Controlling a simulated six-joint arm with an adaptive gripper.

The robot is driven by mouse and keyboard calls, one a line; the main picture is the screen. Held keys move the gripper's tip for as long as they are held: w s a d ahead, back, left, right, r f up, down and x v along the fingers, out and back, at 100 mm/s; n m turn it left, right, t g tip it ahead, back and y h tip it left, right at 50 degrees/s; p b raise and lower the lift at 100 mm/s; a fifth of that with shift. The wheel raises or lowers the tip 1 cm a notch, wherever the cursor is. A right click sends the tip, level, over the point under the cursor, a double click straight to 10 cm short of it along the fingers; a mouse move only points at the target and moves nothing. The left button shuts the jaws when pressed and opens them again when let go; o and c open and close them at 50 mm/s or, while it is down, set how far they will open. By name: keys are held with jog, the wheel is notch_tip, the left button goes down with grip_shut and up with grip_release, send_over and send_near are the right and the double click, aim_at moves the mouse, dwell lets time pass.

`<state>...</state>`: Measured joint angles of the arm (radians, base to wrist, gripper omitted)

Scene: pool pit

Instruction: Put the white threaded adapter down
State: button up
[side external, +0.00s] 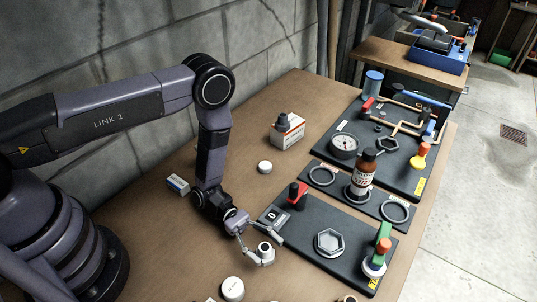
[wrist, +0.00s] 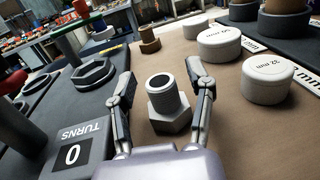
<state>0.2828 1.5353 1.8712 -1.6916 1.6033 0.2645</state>
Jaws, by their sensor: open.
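The white threaded adapter (wrist: 168,108) looks pale grey in the wrist view, with a hex base and a round hollow neck. It stands upright on the brown table, between the two fingers of my gripper (wrist: 162,74). The fingers are open, one on each side of it, with a visible gap at least on the left. In the side external view the adapter (side external: 265,249) is small and partly covered by my gripper (side external: 258,256), low beside the left edge of the black panel.
The black panel (side external: 312,221) holds a hex fitting (side external: 329,242), a red-handled part (side external: 297,195) and a turns counter reading 0 (wrist: 73,154). White round caps (wrist: 267,79) stand to the right in the wrist view. A brown bottle (side external: 364,173) stands on a ring plate. Table left of my gripper is mostly clear.

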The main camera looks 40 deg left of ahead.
jog(key=a, duration=0.3)
jog(key=shift+w+r, duration=0.1)
jog(key=shift+w, duration=0.2)
jog(key=s+a+r+m+g+y, duration=0.1)
jog(key=a+r+m+g+y, duration=0.3)
jog(key=r, duration=0.8)
jog(key=s+a+r+m+y, duration=0.15)
jog(key=r+m, duration=0.45)
jog(key=r, duration=0.7)
jog(key=s+a+r+m+t+y, duration=0.3)
jog(key=s+a+r+t+y, duration=0.2)
jog(key=a, duration=0.4)
jog(key=s+a+r+m+t+y, duration=0.3)
jog(key=s+a+r+t+y, duration=0.2)
jog(key=a, duration=0.5)
notch_tip(320, 180, up, 4)
jog(key=shift+a+f+t+y, duration=0.1)
jog(key=shift+a+t+y, duration=0.1)
jog(key=shift+t+y, duration=1)
